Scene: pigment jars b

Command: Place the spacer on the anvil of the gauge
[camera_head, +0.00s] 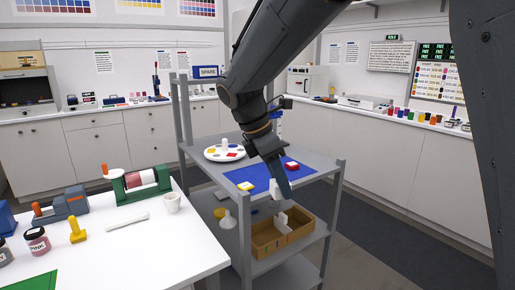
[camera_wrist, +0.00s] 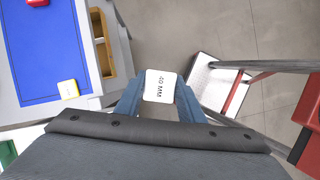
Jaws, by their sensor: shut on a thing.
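My gripper (camera_head: 280,186) is shut on the spacer, a white block marked "40 MM" in the wrist view (camera_wrist: 160,84). The two blue-grey fingers press it from either side, with its marked face toward the wrist camera. In the head view the white spacer (camera_head: 275,187) shows small at the fingertips, near the front edge of the grey cart (camera_head: 207,146). I cannot surely pick out the gauge or its anvil. A green stand with a reddish roller (camera_head: 141,177) and a blue-grey device with an orange part (camera_head: 62,206) stand on the white table at left.
The cart's blue mat (camera_head: 240,175) holds a yellow-and-white block (camera_head: 246,186) and a red-and-white block (camera_head: 292,165). A round white palette (camera_head: 212,153) lies behind. A wooden box (camera_head: 268,247) sits on the lower shelf.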

